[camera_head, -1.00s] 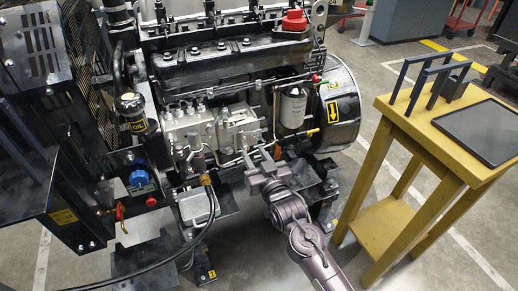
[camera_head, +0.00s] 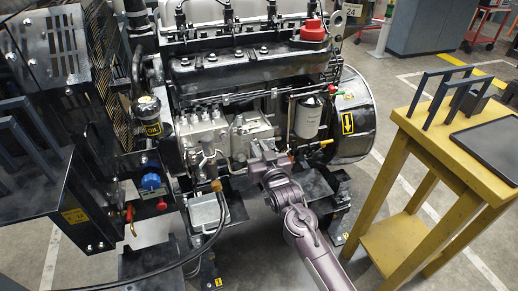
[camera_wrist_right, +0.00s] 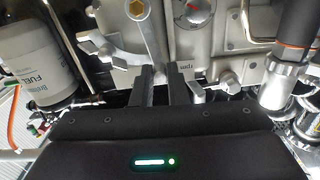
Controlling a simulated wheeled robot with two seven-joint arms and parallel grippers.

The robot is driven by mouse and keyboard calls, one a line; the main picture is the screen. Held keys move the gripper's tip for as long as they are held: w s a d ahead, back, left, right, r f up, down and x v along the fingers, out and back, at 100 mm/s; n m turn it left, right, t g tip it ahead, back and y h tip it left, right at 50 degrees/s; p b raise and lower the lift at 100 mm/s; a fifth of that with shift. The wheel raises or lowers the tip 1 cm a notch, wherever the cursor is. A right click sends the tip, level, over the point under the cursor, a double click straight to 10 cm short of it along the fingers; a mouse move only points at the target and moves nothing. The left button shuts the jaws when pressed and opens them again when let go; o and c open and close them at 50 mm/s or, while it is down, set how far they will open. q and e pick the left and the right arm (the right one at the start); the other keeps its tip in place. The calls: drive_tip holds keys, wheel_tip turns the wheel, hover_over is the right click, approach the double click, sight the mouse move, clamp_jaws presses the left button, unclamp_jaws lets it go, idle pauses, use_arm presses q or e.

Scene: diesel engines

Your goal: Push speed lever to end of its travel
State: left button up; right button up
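The speed lever looks to be the slim silver arm (camera_wrist_right: 152,42) hanging from a brass-coloured bolt on the pump housing in the right wrist view. Its lower end comes down at the fingertips; contact cannot be told. My right gripper (camera_wrist_right: 161,76) has its two dark fingers apart with a narrow gap, pointing at the housing near an "rpm" mark. In the head view the right gripper (camera_head: 262,152) is at the right end of the silver injection pump (camera_head: 203,135) and hides the lever there. My left gripper is not recognisable in view.
A white fuel filter (camera_head: 307,117) stands right of the pump, also large in the wrist view (camera_wrist_right: 32,65). A yellow-handled lever (camera_head: 318,145) and the flywheel housing (camera_head: 362,118) lie further right. A yellow table (camera_head: 437,137) stands at the right.

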clamp_jaws()
drive_tip(key=shift+d, duration=0.1)
drive_tip(key=shift+d+r+m+p, duration=0.1)
drive_tip(key=shift+d+m+p, duration=0.05)
drive_tip(key=shift+m+p, duration=0.25)
drive_tip(key=shift+w+d+m, duration=0.1)
drive_tip(key=shift+d+m, duration=0.1)
drive_tip(key=shift+m, duration=0.2)
use_arm(q)
drive_tip(key=f, duration=0.2)
drive_tip(key=shift+s+a+f, duration=0.2)
drive_tip(key=shift+a+f, duration=0.1)
use_arm(e)
drive_tip(key=o, duration=0.5)
unclamp_jaws()
drive_tip(key=shift+o, duration=0.2)
